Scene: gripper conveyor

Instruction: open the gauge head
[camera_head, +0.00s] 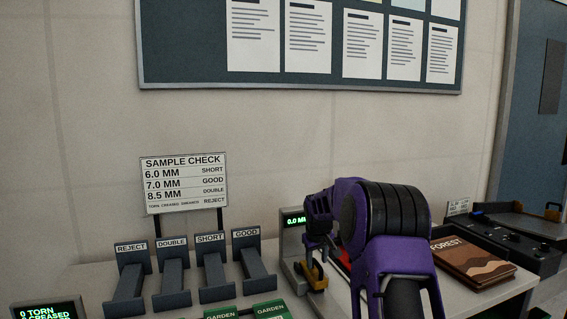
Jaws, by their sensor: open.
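The gauge (289,244) is a light grey upright unit with a dark display in green digits that begin with 0.0, partly cut off by my arm. It stands on the counter just left of my purple arm. My gripper (315,276) is low in front of the gauge, pointing down, and its jaws are open. A gold-coloured part shows at the gripper's end; I cannot tell whether it belongs to the jaws or the gauge. The gauge head and most of its right side are hidden behind my arm. Whether the head is open or shut cannot be seen.
Chutes labelled reject (133,277), double (173,275), short (213,267) and good (252,263) stand left. Behind them is a sample check sign (184,183). Green Garden packets (270,309) lie in front. A brown Forest book (472,262) lies right.

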